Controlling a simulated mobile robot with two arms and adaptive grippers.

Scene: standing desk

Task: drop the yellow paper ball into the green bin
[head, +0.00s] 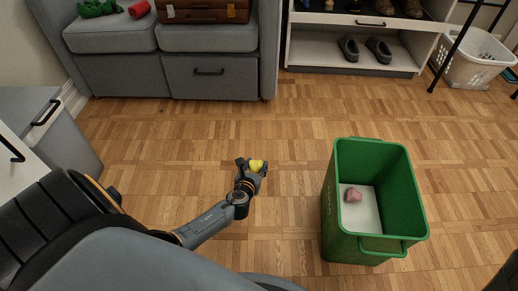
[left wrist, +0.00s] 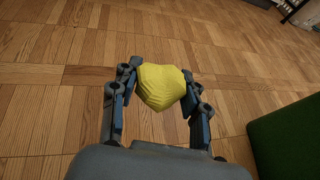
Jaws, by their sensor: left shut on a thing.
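The yellow paper ball (head: 256,165) is held between the fingers of my left gripper (head: 251,167), above the wooden floor. In the left wrist view the crumpled ball (left wrist: 161,87) sits between both fingertips of the gripper (left wrist: 160,90), which are shut on it. The green bin (head: 413,197) stands to the right of the gripper in the head view, open at the top and apart from it. A green wall of the bin (left wrist: 290,140) shows at the lower right of the left wrist view. My right gripper is not in view.
A pink crumpled ball (head: 352,195) lies inside the bin on its pale bottom. A grey sofa (head: 180,65) and a shoe shelf (head: 345,55) stand at the back. A white basket (head: 475,60) is at the far right. The floor between gripper and bin is clear.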

